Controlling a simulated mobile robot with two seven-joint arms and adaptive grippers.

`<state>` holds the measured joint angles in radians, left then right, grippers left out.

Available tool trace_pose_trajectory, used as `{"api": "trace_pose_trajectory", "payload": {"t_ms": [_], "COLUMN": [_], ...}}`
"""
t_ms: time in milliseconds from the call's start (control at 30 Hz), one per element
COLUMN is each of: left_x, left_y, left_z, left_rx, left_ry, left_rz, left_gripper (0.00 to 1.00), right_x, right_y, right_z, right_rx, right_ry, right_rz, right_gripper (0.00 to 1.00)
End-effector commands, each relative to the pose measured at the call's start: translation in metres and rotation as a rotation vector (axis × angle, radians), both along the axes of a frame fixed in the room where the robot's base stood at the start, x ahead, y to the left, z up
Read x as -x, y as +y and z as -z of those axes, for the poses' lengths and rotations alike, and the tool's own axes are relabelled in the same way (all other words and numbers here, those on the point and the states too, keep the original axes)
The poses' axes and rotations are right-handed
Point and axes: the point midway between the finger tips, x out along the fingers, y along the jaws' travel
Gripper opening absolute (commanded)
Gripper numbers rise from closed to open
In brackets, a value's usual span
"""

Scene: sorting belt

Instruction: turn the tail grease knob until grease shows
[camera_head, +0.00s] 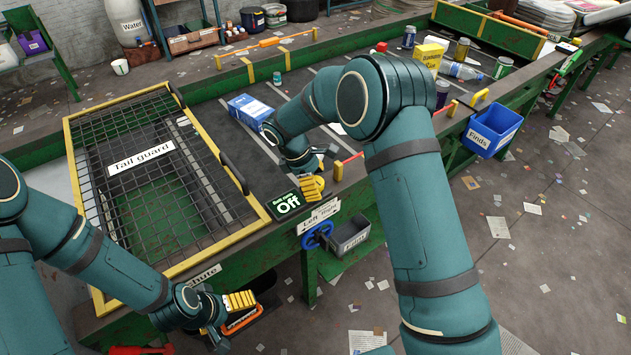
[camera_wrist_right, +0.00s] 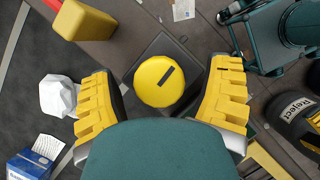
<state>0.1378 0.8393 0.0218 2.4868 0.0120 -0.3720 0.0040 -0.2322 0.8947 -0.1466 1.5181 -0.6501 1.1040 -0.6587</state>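A round yellow knob (camera_wrist_right: 158,82) with a black bar mark sits on a dark square base in the right wrist view. No label naming it shows, and no grease is visible around it. My right gripper (camera_wrist_right: 162,100) is open, its yellow ridged fingers on either side of the knob with a visible gap to each.
The tail guard (camera_head: 95,195) mesh lies left of the right gripper. A blue handwheel (camera_head: 317,236) and a grey bin (camera_head: 356,238) are below the near edge. A blue box (camera_head: 248,110) lies on the belt. A blue "Finds" bin (camera_head: 492,130) hangs at right.

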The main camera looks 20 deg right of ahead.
Motion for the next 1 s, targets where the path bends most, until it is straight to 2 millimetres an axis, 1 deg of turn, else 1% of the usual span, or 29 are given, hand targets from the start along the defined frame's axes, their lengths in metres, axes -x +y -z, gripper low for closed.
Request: {"api": "trace_pose_trajectory", "payload": {"t_ms": [267,367,467,800,900,1000], "left_x": [0.000,0.000,0.000,0.000,0.000,0.000], "left_y": [0.000,0.000,0.000,0.000,0.000,0.000], "left_z": [0.000,0.000,0.000,0.000,0.000,0.000], "left_rx": [0.000,0.000,0.000,0.000,0.000,0.000], "left_ry": [0.000,0.000,0.000,0.000,0.000,0.000], "left_rz": [0.000,0.000,0.000,0.000,0.000,0.000], "left_gripper": [1.00,1.00,1.00,1.00,1.00,1.00], "right_x": [-0.001,-0.002,-0.004,-0.013,-0.015,-0.016], "right_y": [0.001,0.003,0.008,0.032,0.037,0.041], "right_z": [-0.002,-0.007,-0.019,-0.082,-0.096,-0.105], "right_rx": [-0.001,-0.001,-0.002,-0.002,-0.001,0.000], "right_ry": [-0.004,-0.005,-0.007,-0.007,-0.006,-0.005], "right_rz": [-0.002,-0.002,-0.002,-0.003,-0.001,-0.001], "right_gripper": [0.78,0.78,0.78,0.78,0.78,0.78]}}
